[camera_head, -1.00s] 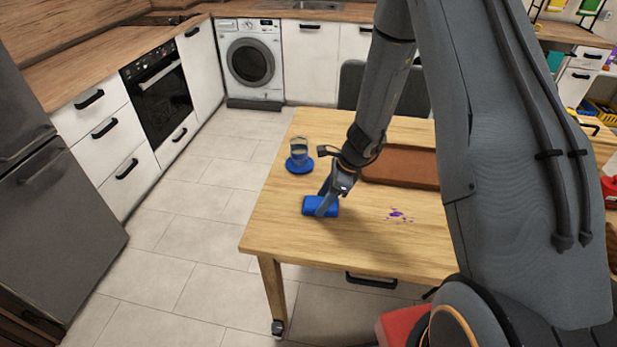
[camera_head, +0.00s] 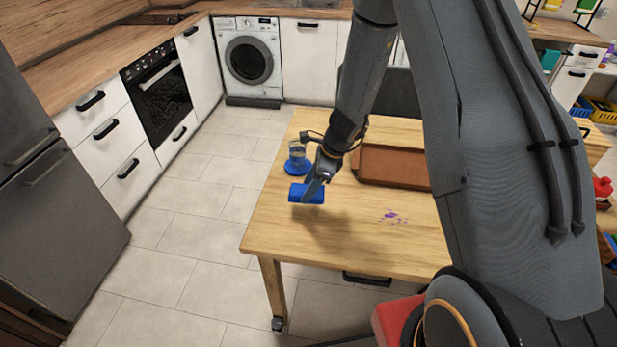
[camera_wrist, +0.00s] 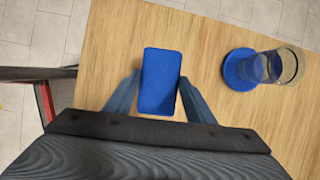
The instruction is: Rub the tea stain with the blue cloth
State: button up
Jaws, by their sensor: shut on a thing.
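The blue cloth (camera_head: 298,193) is a small blue block-like pad. My gripper (camera_head: 313,190) is shut on it and holds it above the left part of the wooden table, with a shadow below. In the wrist view the cloth (camera_wrist: 161,80) sits between the two fingers of my gripper (camera_wrist: 158,95). The only stain (camera_head: 392,216) I see is a purple splotch with small spots on the bare table, right of the cloth and apart from it. It is not in the wrist view.
A clear glass (camera_head: 297,152) stands on a blue coaster (camera_head: 298,168) just behind the cloth; the wrist view shows the glass (camera_wrist: 270,67) too. A brown tray (camera_head: 395,168) lies behind the stain. The wooden table (camera_head: 310,245) is clear towards its front edge.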

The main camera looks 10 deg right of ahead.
jog(key=shift+r+p, duration=0.75)
jog(key=shift+r, duration=0.45)
